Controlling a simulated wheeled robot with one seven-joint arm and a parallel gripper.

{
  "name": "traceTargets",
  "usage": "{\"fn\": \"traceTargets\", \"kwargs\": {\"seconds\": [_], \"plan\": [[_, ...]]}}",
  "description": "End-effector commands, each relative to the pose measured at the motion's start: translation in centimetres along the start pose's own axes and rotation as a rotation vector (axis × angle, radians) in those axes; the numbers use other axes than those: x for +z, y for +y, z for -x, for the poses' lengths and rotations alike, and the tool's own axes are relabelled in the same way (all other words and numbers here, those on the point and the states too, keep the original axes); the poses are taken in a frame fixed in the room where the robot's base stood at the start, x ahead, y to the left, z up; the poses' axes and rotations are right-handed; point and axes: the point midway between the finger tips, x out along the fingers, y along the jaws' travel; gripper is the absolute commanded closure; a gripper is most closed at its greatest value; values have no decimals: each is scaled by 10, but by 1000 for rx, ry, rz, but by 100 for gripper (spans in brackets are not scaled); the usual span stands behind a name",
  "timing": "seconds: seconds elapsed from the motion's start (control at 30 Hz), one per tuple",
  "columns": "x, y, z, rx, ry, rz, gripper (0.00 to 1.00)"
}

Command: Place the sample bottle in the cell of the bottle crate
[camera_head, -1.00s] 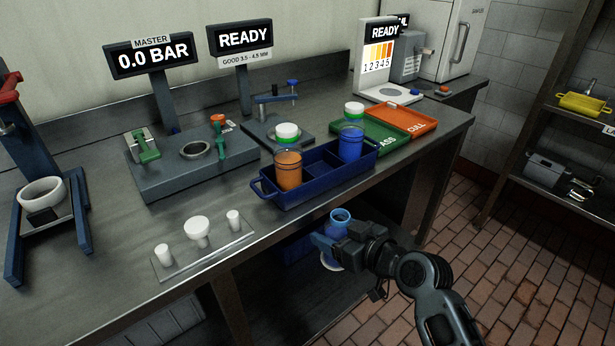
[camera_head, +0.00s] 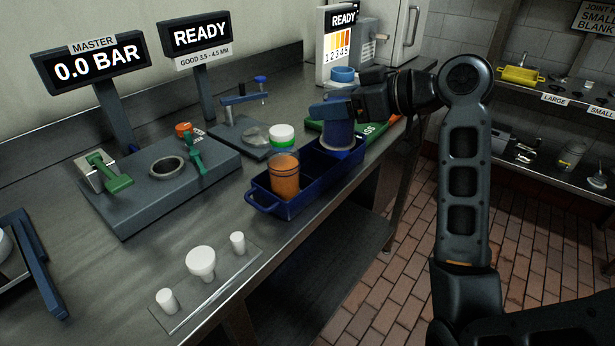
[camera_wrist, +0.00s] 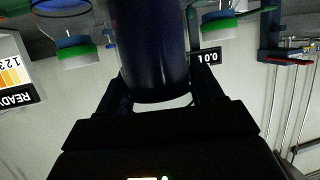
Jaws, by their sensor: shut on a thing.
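The bottle is over the far right end of the blue bottle crate (camera_head: 268,206). In the wrist view it is a dark blue cylinder (camera_wrist: 152,60) between the fingers. An orange-filled bottle (camera_head: 285,180) stands in the near left cell. The middle cell looks empty.
A clear plate with white pegs (camera_head: 205,285) is in front. A green tray (camera_head: 352,135) is partly behind the gripper.

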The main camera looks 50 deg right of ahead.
Motion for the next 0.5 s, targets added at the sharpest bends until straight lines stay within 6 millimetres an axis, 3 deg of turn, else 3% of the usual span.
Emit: {"fn": "traceTargets", "kwargs": {"seconds": [0.1, 0.23, 0.5], "plan": [[-8, 4, -32, -4, 1, 4, 78], [-9, 6, -51, -2, -1, 3, 78], [33, 6, -68, 0, -3, 1, 78]]}}
